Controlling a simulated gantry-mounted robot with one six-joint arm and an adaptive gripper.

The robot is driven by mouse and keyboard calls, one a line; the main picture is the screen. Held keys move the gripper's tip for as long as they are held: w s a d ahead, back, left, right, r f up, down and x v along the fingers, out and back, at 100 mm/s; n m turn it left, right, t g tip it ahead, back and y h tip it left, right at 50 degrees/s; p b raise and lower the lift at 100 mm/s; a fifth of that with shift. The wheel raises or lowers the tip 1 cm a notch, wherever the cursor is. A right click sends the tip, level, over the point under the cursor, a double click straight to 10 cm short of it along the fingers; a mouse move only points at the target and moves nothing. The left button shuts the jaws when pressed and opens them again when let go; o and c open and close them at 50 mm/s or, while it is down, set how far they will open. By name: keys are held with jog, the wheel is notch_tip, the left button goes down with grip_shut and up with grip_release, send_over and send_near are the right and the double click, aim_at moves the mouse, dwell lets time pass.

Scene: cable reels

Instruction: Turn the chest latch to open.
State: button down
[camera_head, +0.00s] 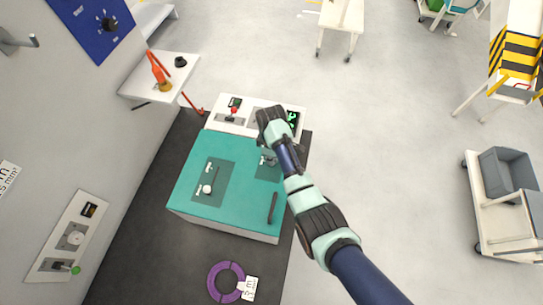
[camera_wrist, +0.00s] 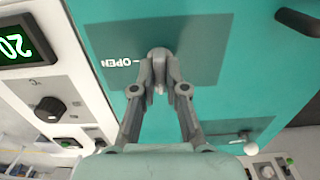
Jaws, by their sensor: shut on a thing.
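The teal chest (camera_head: 240,206) stands in the middle of the head view. My gripper (camera_wrist: 160,68) is shut on the chest latch (camera_wrist: 160,88) on a darker teal panel (camera_wrist: 205,50). Only a small light grey piece of this latch shows between the fingers, so its angle is hard to tell. The white word OPEN and a short mark (camera_wrist: 118,63) are printed just left of the fingertips. In the head view my wrist hides most of the latch.
Another darker panel with a white knob (camera_head: 207,189) is on the chest's left half. A black handle (camera_head: 272,208) is near its front right edge. Behind the chest is a white control panel with a red-topped lever (camera_head: 233,111) and a dark dial (camera_wrist: 50,109). A purple ring (camera_head: 226,282) lies in front.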

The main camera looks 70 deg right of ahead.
jog(key=m+p, duration=0.2)
jog(key=m, duration=0.2)
jog(key=shift+r, duration=0.1)
jog(key=m+p, duration=0.1)
jog(key=m, duration=0.3)
jog(key=shift+m, duration=0.4)
jog(key=m+p, duration=0.1)
jog(key=m, duration=0.3)
jog(key=shift+m, duration=0.3)
jog(key=m+p, duration=0.1)
jog(key=m, duration=0.3)
jog(key=c, duration=1.2)
grip_release()
